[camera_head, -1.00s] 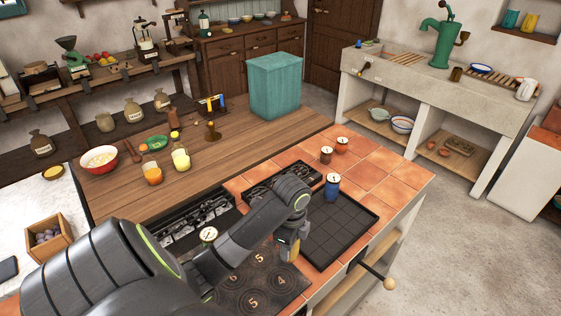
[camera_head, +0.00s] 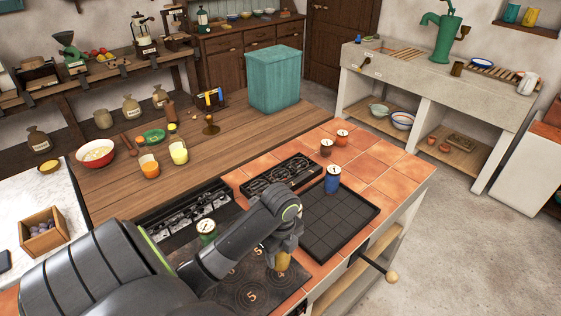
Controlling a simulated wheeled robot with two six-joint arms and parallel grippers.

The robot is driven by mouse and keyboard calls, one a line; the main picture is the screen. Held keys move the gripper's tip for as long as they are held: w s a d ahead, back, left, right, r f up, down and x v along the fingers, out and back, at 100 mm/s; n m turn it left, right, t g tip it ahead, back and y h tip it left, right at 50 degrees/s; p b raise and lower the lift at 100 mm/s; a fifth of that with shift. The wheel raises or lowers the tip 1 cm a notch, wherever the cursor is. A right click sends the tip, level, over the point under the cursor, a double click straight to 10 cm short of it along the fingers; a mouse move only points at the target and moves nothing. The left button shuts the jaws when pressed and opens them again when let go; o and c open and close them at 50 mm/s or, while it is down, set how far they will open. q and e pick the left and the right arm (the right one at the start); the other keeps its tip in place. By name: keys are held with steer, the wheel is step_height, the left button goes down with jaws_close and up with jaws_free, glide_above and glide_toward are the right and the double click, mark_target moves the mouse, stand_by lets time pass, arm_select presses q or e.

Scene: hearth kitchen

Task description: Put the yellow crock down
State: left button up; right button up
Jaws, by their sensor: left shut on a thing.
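The yellow crock (camera_head: 283,262) is held in my left gripper (camera_head: 285,250), which is shut on it and covers its upper part. The crock is over the right side of the dark round-ringed plate with numbers (camera_head: 235,281), close to the black gridded tray. I cannot tell whether its base touches the plate. My right gripper is not in view.
The black gridded tray (camera_head: 325,238) has a blue crock (camera_head: 332,181) at its far end and is otherwise clear. A brown crock (camera_head: 326,147) and an orange-red crock (camera_head: 342,137) stand on the tiles. A green crock (camera_head: 207,229) stands left of my forearm.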

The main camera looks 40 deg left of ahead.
mark_target(281, 263)
arm_select(q)
steer(key=shift+f, duration=2.45)
steer(key=shift+f, duration=0.1)
steer(key=o, duration=1.2)
steer(key=shift+o, duration=0.2)
step_height(281, 263, up, 6)
steer(key=shift+f+p, duration=0.2)
steer(key=shift+p, duration=0.2)
step_height(281, 263, up, 5)
steer(key=p, duration=0.5)
steer(key=shift+r+p, duration=0.85)
steer(key=shift+p, duration=0.15)
